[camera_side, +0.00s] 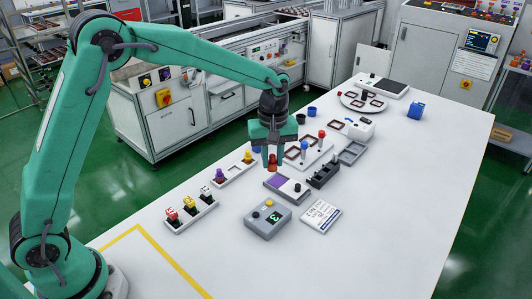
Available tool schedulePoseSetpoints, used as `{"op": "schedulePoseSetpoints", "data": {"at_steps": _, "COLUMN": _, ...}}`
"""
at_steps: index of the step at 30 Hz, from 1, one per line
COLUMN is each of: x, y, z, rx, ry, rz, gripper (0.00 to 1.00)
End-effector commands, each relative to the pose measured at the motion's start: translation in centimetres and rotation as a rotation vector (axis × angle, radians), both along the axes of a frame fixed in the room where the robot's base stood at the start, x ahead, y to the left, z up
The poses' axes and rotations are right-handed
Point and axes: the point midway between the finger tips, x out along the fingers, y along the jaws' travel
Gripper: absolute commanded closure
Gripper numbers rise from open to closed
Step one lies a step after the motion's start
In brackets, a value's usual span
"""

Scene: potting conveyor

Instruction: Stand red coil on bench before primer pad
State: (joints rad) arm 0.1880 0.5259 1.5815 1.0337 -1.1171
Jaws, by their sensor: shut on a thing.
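My gripper (270,156) is shut on a small red piece, which I take to be the red coil (272,161). The coil hangs upright between the fingers, partly hidden by them. A grey unit with a purple pad (280,184), which looks like the primer pad, lies on the white bench (375,215) just below and in front of the gripper. The coil looks at or just above the pad's far edge; I cannot tell whether it touches anything.
Pegs and frames stand behind. The bench's right side is clear.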

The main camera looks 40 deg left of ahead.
Motion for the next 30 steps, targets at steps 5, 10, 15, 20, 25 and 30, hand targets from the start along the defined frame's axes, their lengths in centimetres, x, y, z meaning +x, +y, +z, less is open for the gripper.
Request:
{"op": "schedulePoseSetpoints", "data": {"at_steps": 5, "x": 1.1, "y": 2.0, "z": -1.4, "rx": 0.001, "ry": 0.003, "rz": 0.004, "gripper": 0.99}}
{"op": "schedulePoseSetpoints", "data": {"at_steps": 10, "x": 2.5, "y": 4.4, "z": -3.1, "rx": 0.000, "ry": 0.002, "rz": 0.004, "gripper": 0.99}}
{"op": "schedulePoseSetpoints", "data": {"at_steps": 15, "x": 3.9, "y": 6.7, "z": -4.7, "rx": 0.000, "ry": 0.002, "rz": 0.004, "gripper": 0.99}}
{"op": "schedulePoseSetpoints", "data": {"at_steps": 20, "x": 5.0, "y": 8.5, "z": -5.9, "rx": 0.000, "ry": 0.001, "rz": 0.003, "gripper": 0.99}}
{"op": "schedulePoseSetpoints", "data": {"at_steps": 25, "x": 5.6, "y": 9.3, "z": -6.5, "rx": 0.000, "ry": 0.000, "rz": 0.000, "gripper": 0.99}}
{"op": "schedulePoseSetpoints", "data": {"at_steps": 30, "x": 5.6, "y": 9.4, "z": -6.6, "rx": 0.000, "ry": 0.000, "rz": 0.000, "gripper": 0.99}}
